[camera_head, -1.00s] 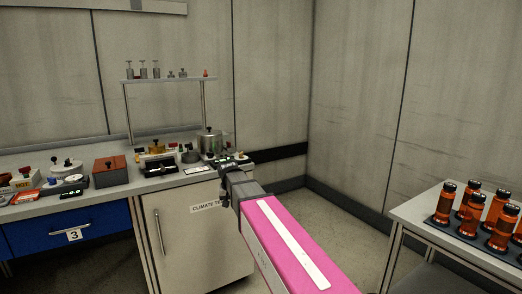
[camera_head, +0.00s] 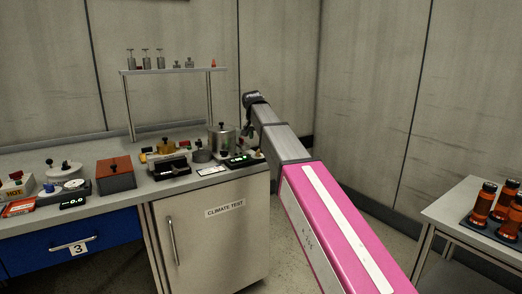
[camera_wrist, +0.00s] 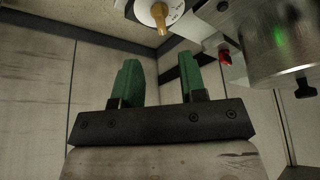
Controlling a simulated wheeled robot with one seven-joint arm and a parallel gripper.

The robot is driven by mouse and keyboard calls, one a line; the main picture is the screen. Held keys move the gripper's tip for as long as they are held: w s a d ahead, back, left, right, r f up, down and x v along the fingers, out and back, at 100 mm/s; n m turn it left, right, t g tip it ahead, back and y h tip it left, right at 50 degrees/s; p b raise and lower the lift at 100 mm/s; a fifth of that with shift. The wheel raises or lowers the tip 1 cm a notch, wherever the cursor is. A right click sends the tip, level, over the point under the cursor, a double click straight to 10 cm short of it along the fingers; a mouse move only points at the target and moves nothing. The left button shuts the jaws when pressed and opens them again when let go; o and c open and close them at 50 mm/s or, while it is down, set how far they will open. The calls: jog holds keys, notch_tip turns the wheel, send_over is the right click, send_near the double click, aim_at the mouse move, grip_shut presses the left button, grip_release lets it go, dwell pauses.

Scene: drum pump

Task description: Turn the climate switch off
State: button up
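A tan knob (camera_wrist: 160,16) on a round white dial with small lettering shows at the top of the wrist view. I take it for the climate switch, but its lettering is too small to read. In the head view, a small brownish knob (camera_head: 258,153) stands beside a device with a green display (camera_head: 240,160) at the counter's right end. My gripper (camera_wrist: 158,68) has two green fingers spread apart with nothing between them. The knob lies beyond the fingertips, apart from them. In the head view, my gripper's fingers cannot be made out at the end of the arm.
A metal pot (camera_head: 223,138) stands close to the knob; it also fills the upper right of the wrist view (camera_wrist: 275,45). A small red part (camera_wrist: 225,57) is beside it. The cabinet (camera_head: 215,240) is labelled CLIMATE TEST. A table with orange bottles (camera_head: 481,203) stands right.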

aim_at(258, 150)
jog(key=x, duration=0.9)
jog(key=shift+s, duration=0.1)
jog(key=shift+r, duration=0.1)
grip_shut()
